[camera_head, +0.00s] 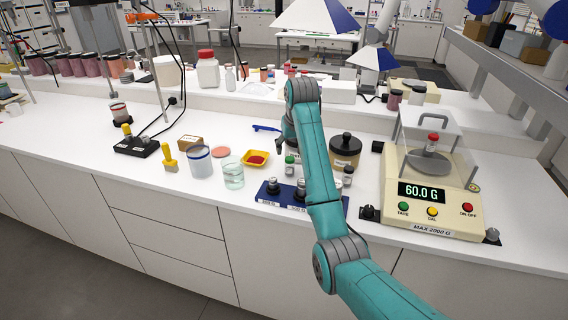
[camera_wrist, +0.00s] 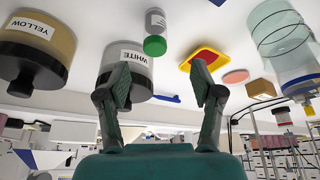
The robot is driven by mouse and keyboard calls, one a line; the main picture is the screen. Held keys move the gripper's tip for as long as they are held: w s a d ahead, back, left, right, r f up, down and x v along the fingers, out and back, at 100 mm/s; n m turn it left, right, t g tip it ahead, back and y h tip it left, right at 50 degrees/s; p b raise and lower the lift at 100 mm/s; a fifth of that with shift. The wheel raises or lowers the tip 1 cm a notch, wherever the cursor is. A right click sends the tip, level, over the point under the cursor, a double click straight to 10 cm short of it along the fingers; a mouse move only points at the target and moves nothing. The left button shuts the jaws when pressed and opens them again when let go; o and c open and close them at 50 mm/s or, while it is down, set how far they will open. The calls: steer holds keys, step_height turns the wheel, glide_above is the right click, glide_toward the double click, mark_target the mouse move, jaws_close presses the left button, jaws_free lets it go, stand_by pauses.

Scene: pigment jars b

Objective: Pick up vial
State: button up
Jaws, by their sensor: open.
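A small clear vial with a green cap (camera_wrist: 155,35) appears in the wrist view beyond the gap between my fingertips, apart from them. It also shows in the head view (camera_head: 290,165), left of my arm on the white bench. My gripper (camera_wrist: 160,83) is open and empty, its two fingers spread apart. In the head view my arm largely hides it. A red-capped vial (camera_head: 432,146) stands inside the balance's clear cover.
Large jars labelled WHITE (camera_wrist: 126,58) and YELLOW (camera_wrist: 36,45) stand close to my gripper. A yellow dish of red powder (camera_head: 255,159), a glass beaker (camera_head: 233,176) and a blue rack (camera_head: 268,195) are nearby. The balance (camera_head: 434,220) reads 60.0 G.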

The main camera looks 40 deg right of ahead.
mark_target(290, 159)
steer(key=x, duration=0.4)
steer(key=shift+f, duration=0.2)
steer(key=shift+d+x, duration=0.2)
steer(key=shift+x, duration=1.15)
steer(key=shift+d+x, duration=0.15)
steer(key=shift+x, duration=1.25)
steer(key=shift+s, duration=0.1)
steer(key=c, duration=1.2)
